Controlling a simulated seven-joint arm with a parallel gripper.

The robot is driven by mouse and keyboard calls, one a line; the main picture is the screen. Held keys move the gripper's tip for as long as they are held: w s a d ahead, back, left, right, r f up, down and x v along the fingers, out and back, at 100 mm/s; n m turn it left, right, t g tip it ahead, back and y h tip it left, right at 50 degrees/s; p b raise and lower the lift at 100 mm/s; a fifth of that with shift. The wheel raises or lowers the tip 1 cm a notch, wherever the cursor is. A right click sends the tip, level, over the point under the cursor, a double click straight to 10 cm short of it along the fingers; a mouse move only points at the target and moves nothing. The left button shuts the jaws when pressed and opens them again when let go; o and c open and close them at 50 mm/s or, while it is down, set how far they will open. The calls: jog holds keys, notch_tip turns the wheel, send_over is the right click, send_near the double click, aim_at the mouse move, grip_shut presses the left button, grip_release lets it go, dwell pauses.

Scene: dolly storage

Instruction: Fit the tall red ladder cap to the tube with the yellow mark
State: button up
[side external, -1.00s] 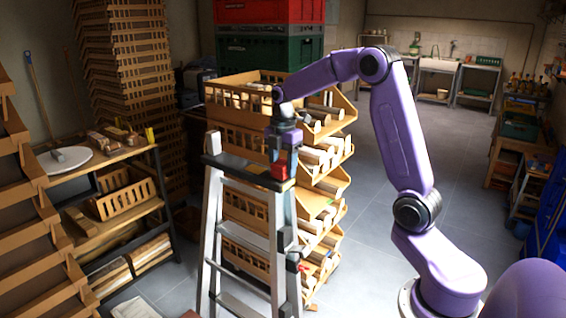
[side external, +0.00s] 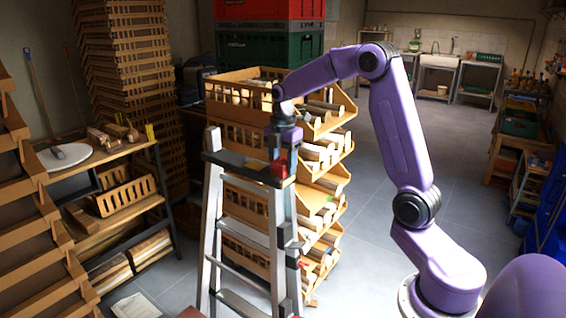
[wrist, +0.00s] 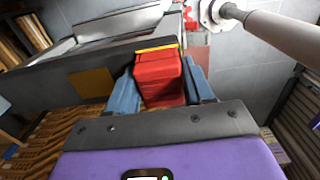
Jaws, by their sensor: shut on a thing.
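The red cap (wrist: 158,80) is a blocky red piece between the two blue-grey fingers of my gripper (wrist: 160,88) in the wrist view. My gripper is shut on it. In the side view the red cap (side external: 279,168) shows small at the top right of the ladder (side external: 240,164), below my gripper (side external: 281,152). A yellow strip (wrist: 157,48) lies just beyond the cap's far edge in the wrist view. A flat orange-yellow patch (wrist: 92,88) sits on the dark ladder part to the left. I cannot tell whether the cap touches a tube; its underside is hidden.
Stacked tan crates (side external: 245,97) holding wooden pieces stand close behind the ladder. Red and green crates (side external: 262,50) rise behind them. A wooden shelf (side external: 110,160) stands at the left. The grey floor (side external: 385,250) right of the ladder is open.

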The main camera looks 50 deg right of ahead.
aim_at(283, 161)
jog(key=o, duration=1.1)
jog(key=shift+o, duration=0.2)
jog(key=shift+r, duration=0.15)
notch_tip(283, 161, up, 17)
jog(key=shift+r, duration=0.1)
jog(key=s+a+f+m, duration=0.1)
jog(key=s+a+f, duration=0.4)
jog(key=a, duration=0.4)
jog(key=s+a+f+m, duration=0.2)
jog(key=s+a+f, duration=0.2)
jog(key=s+a, duration=0.4)
jog(key=s+a+f+m, duration=0.1)
jog(key=s+f, duration=0.3)
jog(key=s, duration=0.5)
jog(key=s+a+f+m, duration=0.1)
jog(key=s+f, duration=0.4)
jog(key=s, duration=0.4)
jog(key=shift+s+a+f, duration=0.15)
jog(key=shift+a+f, duration=0.05)
jog(key=shift+a, duration=0.05)
